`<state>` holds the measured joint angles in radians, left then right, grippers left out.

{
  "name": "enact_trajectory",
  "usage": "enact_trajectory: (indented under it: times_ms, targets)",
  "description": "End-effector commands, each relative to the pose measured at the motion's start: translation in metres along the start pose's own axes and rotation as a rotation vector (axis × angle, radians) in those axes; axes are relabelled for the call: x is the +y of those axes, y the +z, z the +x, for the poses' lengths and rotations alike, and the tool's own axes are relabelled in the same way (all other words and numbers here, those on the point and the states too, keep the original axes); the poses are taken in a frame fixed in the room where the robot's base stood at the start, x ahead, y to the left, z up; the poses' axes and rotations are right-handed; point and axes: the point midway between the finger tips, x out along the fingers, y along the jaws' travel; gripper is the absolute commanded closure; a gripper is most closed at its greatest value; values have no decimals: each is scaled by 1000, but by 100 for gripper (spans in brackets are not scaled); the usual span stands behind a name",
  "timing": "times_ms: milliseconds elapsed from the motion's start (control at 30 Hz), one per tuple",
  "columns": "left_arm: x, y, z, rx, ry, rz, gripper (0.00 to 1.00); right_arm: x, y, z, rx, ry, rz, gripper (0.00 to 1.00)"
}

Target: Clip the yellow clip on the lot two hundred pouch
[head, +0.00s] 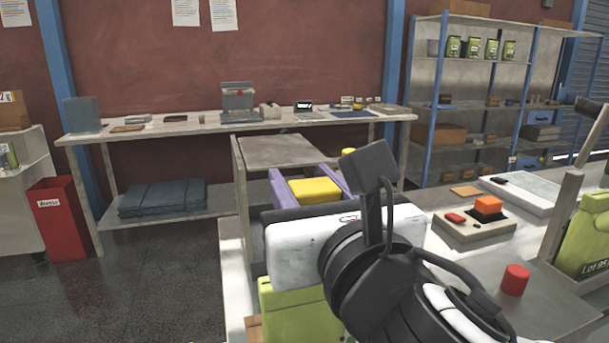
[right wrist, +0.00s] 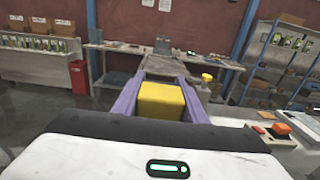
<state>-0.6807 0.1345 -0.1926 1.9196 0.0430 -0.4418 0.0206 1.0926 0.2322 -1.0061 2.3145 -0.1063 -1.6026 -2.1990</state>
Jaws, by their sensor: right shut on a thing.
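My right gripper (head: 301,178) reaches away from me, its two purple fingers shut on the yellow clip (head: 314,190). In the right wrist view the clip (right wrist: 162,101) sits between the fingers (right wrist: 163,79). A green pouch (head: 292,308) shows below my right wrist; its label is hidden. Another green pouch (head: 585,240) at the right edge has a cut-off label starting "Lot 95". I cannot tell which pouch is lot two hundred. My left gripper is out of view.
A device with an orange button (head: 488,206), a red cylinder (head: 515,279) and a white flat scale (head: 524,194) stand to the right. A long bench (head: 150,128) and a shelf (head: 468,78) with small green pouches stand behind. A red bin (head: 62,222) stands left.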

Motion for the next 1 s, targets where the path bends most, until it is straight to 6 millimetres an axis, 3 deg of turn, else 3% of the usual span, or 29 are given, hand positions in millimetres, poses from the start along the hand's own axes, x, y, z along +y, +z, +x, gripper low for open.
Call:
enact_trajectory:
  times_ms: [167,367,667,1000]
  targets:
    - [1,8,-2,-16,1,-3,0,0,1,0,-1,0,0,83]
    - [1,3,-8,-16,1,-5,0,0,3,-2,0,0,-5,83]
    - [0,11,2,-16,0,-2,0,0,-15,-2,0,0,-3,83]
    - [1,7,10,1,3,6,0,0,-33,-2,1,1,-4,83]
